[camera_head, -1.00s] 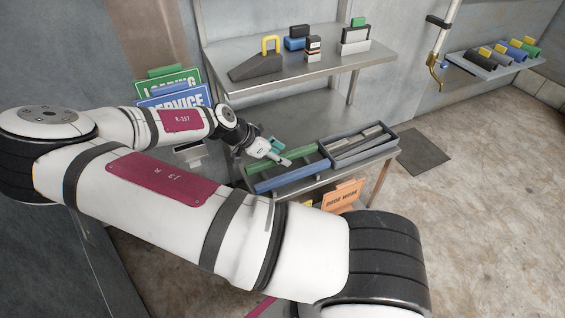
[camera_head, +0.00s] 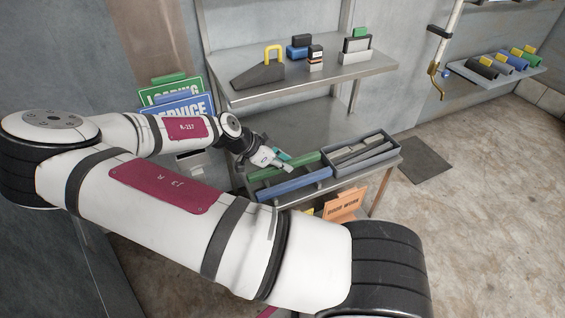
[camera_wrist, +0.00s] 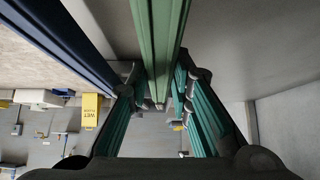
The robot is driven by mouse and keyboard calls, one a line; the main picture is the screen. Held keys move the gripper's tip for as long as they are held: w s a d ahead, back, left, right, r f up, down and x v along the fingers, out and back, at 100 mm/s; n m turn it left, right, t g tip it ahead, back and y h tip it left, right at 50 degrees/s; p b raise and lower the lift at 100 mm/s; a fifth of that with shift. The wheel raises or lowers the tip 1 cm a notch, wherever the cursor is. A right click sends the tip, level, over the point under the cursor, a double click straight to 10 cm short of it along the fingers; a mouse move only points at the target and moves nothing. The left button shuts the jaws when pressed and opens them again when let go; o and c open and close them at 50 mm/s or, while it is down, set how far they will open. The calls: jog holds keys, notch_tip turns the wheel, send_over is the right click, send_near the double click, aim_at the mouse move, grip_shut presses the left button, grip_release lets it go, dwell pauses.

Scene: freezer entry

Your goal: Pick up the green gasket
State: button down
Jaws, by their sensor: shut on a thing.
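The green gasket (camera_head: 309,160) is a long grooved green strip at the left tray on the lower shelf. It runs between my fingers in the wrist view (camera_wrist: 158,35), its near end close to the fingertips. My gripper (camera_head: 284,164) reaches in from the left over the tray and is shut on the gasket. In the wrist view my teal-lined fingers (camera_wrist: 160,82) stand on both sides of the strip. The gripper hides part of the gasket in the head view, and I cannot tell whether it is clear of the tray.
A blue strip (camera_head: 293,188) lies parallel, close in front. A grey tray (camera_head: 396,144) with grey strips adjoins at right. The upper shelf (camera_head: 345,72) above holds a wedge (camera_head: 257,73) and small boxes. Signs (camera_head: 178,105) stand left. Open floor (camera_head: 480,200) lies right.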

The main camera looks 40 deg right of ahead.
jog(key=s+a+r+p, duration=0.2)
jog(key=s+r, duration=0.1)
jog(key=s, duration=0.3)
jog(key=s+a+r+p, duration=0.1)
jog(key=s+r+p, duration=0.2)
jog(key=s, duration=0.4)
jog(key=shift+a+r, duration=0.35)
jog(key=shift+r, duration=0.4)
